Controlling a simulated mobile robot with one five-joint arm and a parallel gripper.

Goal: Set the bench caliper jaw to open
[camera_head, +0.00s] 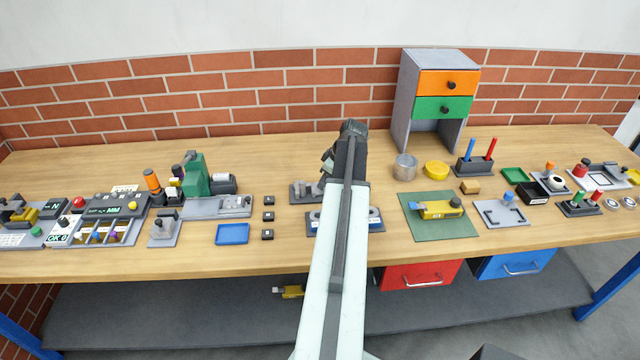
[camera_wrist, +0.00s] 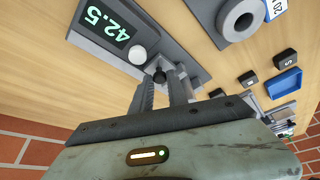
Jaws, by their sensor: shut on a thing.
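The bench caliper is a grey plate (camera_wrist: 178,33) with a dark display reading 42.5 in green and a round light-grey button beside it in the wrist view. In the head view it (camera_head: 300,190) lies mid-bench, partly hidden by my arm. The fingers hide much of that part, and I cannot tell the jaw's exact gap. In the head view my gripper (camera_head: 328,165) is over the caliper.
Several small black blocks (camera_head: 268,216) and a blue tray (camera_head: 232,234) lie to the left. A green mat (camera_head: 420,227) with a yellow tool lies to the right. A drawer cabinet (camera_head: 410,105) stands behind.

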